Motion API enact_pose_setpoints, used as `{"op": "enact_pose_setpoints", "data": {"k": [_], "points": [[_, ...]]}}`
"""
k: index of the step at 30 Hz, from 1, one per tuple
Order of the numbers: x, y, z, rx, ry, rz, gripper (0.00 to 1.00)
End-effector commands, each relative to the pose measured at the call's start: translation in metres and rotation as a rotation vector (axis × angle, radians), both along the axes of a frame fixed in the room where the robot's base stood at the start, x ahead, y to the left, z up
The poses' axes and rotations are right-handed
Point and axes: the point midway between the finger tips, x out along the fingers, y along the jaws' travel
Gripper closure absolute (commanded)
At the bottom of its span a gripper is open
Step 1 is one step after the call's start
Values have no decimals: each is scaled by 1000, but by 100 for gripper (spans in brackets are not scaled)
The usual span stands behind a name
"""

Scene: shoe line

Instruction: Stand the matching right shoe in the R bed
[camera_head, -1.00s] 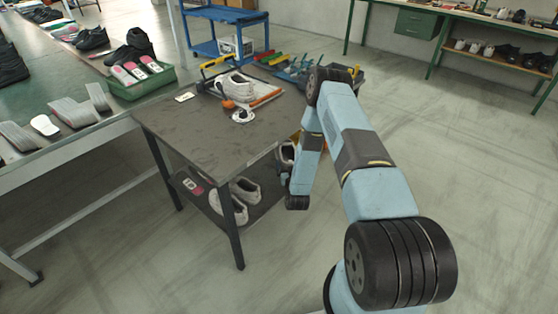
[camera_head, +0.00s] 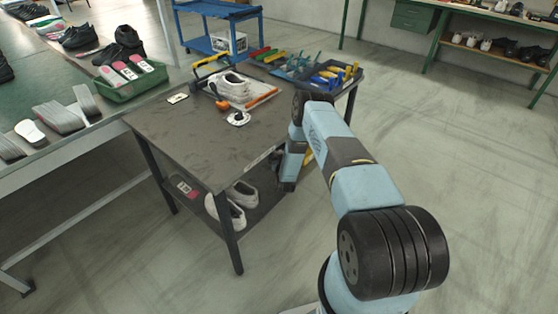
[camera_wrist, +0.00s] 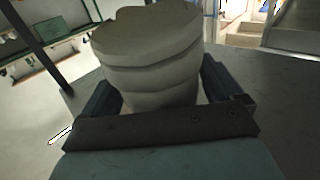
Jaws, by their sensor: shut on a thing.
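My gripper (camera_wrist: 158,88) is shut on a pale grey-white shoe (camera_wrist: 150,60), which stands between the two dark jaws in the wrist view. In the head view the gripper and this shoe are hidden behind my arm at the right side of the dark worktable (camera_head: 185,135). A white shoe (camera_head: 232,84) rests on a light board (camera_head: 252,99) at the back of the tabletop. The markings of the R bed are too small to read. Two more pale shoes (camera_head: 228,211) (camera_head: 243,193) stand on the lower shelf under the table.
A dark tool tray (camera_head: 318,88) stands at the back right corner. A green crate (camera_head: 137,86) sits on the line at left. The front of the tabletop is clear.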

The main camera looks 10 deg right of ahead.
Motion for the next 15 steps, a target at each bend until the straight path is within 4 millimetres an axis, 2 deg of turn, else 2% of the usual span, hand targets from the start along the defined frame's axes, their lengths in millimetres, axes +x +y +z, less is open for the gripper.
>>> {"op": "enact_pose_setpoints", "data": {"k": [6,15], "points": [[24,0,-28,0,-3,1,51],[36,-1,-44,-1,-2,1,51]]}}
